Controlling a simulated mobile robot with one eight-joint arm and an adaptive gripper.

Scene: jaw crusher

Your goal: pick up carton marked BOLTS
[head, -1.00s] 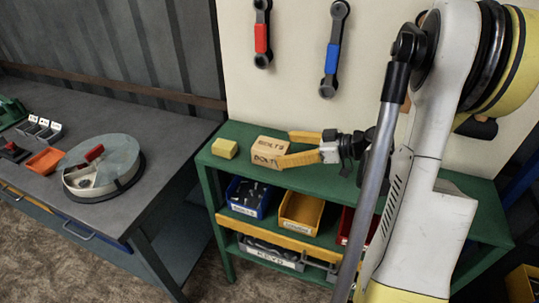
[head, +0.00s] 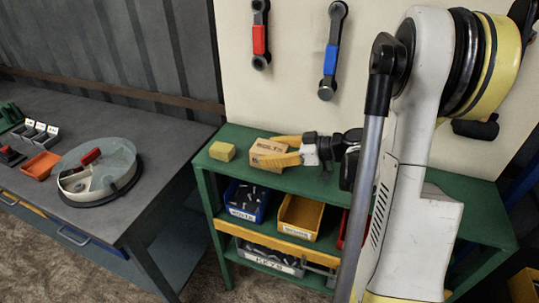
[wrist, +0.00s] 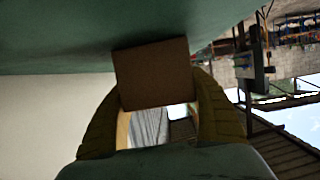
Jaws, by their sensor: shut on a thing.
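The carton marked BOLTS (head: 267,146) is a small tan box at the top of the green shelf unit, near its left end. Lettering shows on it in the head view, partly covered by a finger. My gripper (head: 270,151) reaches in from the right, its yellow fingers shut on two opposite sides of the carton. In the wrist view the carton (wrist: 153,73) fills the space between the fingertips as a plain brown face, close to the green surface. I cannot tell whether it still touches the shelf top.
A small yellow block (head: 222,151) sits left of the carton on the green shelf top (head: 385,188). Blue (head: 246,198) and yellow (head: 300,215) bins stand on the shelf below. Wrenches hang on the wall behind. A grey bench (head: 150,150) with a round tray stands left.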

